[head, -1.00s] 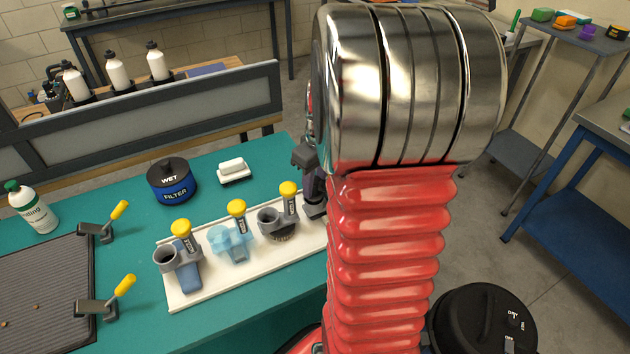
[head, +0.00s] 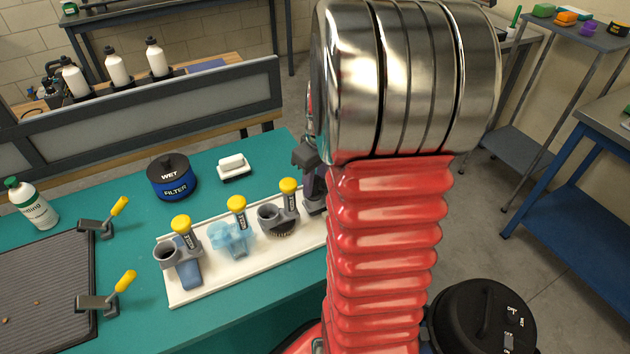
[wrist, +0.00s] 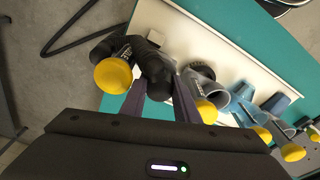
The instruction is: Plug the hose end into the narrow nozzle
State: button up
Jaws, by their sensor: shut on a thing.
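My gripper (wrist: 158,98) is shut on a black hose end (wrist: 153,68), whose curved body shows between the two fingers in the wrist view. Several attachments stand along a white board. The one that looks like the narrow nozzle (head: 187,272) is at its left end in the head view, with a grey round socket and a blue body. In the wrist view it appears farthest right (wrist: 276,104), well apart from the hose end.
Between them stand a clear blue nozzle (head: 232,243) and a brush (head: 280,225), with yellow-topped posts. The white board (head: 205,293) lies on a green bench (head: 235,315). A blue filter (head: 172,182), soap block (head: 233,167) and yellow-handled clamps (head: 98,228) sit behind and left.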

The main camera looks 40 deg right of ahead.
jog(key=o, duration=1.5)
jog(key=shift+r, duration=0.1)
jog(key=shift+r, duration=4.4)
